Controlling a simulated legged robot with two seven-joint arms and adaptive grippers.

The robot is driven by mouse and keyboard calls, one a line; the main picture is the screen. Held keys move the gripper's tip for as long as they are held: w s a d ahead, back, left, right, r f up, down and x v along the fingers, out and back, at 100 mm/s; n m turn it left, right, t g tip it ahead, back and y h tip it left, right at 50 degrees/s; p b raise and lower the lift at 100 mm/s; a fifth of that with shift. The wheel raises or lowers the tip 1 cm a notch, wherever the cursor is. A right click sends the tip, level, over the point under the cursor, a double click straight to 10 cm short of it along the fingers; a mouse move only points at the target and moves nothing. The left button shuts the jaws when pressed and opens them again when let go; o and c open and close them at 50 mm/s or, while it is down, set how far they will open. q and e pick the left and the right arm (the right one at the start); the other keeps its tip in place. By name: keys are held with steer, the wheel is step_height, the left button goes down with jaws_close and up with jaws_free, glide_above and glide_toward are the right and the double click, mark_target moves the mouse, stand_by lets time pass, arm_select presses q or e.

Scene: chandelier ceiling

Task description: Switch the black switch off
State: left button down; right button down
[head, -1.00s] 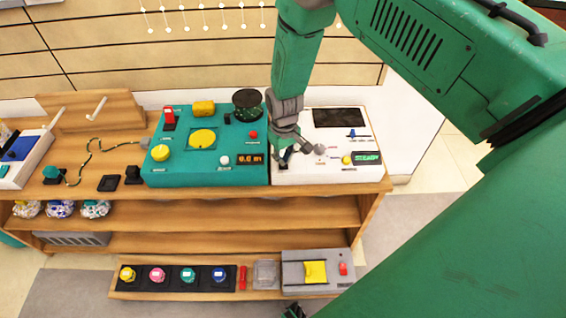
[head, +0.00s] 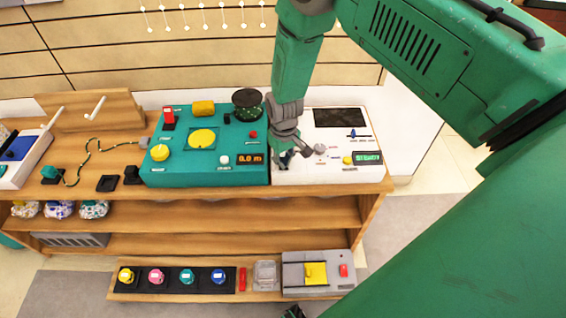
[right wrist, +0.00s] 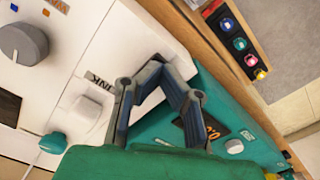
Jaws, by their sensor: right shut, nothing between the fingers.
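My right gripper (head: 284,158) is shut and empty, low over the front left part of the white console (head: 300,177). In the right wrist view its fingers (right wrist: 155,68) meet in a point beside a pale switch-like part (right wrist: 88,118) and a dark printed label. The gripper covers this corner in the head view, so no black switch shows clearly there, and I cannot tell whether the fingers touch anything. A small black part (head: 227,118) stands on the teal console (head: 205,180), apart from the gripper. My left gripper is not clearly seen.
The teal console adjoins the white one on the left, with a yellow disc (head: 201,138) and a display (head: 251,159). A grey knob (head: 320,149) is just right of the gripper. A lower shelf holds several colored buttons and a grey box (head: 300,284).

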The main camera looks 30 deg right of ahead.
steer(key=shift+f, duration=0.15)
step_height(320, 180, up, 7)
steer(key=p, duration=0.5)
stand_by(0.4)
stand_by(0.4)
steer(key=s+a+f+b, duration=0.1)
steer(key=s+f+b, duration=0.1)
steer(key=s, duration=1.3)
steer(key=s+a+f+b, duration=0.2)
steer(key=s+f+b, duration=0.1)
steer(key=s, duration=1.2)
steer(key=shift+a+f+n+t+b, duration=0.3)
steer(key=shift+f+n+b, duration=0.1)
steer(key=shift+f, duration=0.5)
